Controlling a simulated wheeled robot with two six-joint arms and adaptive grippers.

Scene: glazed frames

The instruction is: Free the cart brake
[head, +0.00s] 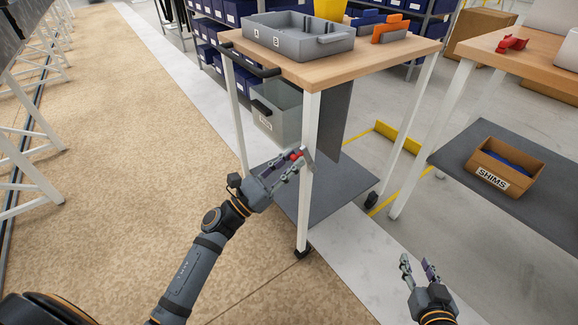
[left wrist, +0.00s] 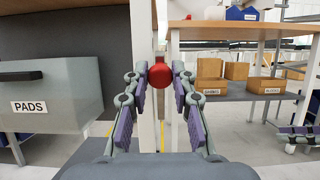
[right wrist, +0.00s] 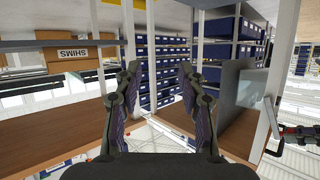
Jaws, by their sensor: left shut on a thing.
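The cart (head: 345,68) has a wooden top and white legs. A red ball knob (head: 295,155) sits at its near leg, beside a small grey lever plate (head: 308,155); I take these as the brake. My left gripper (head: 297,161) is shut on the red knob. In the left wrist view the knob (left wrist: 159,75) shows between the fingertips, in front of a white leg. The lever's tilt is hard to tell. My right gripper (head: 417,266) is open and empty, low at the right, apart from the cart.
A grey tray (head: 297,40) stands on the cart top. A PADS drawer (head: 278,110) hangs under it, above a dark lower shelf (head: 330,195). At right a second table (head: 520,55) holds a SHIMS box (head: 506,165) on its shelf. The tan floor (head: 130,190) at left is clear.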

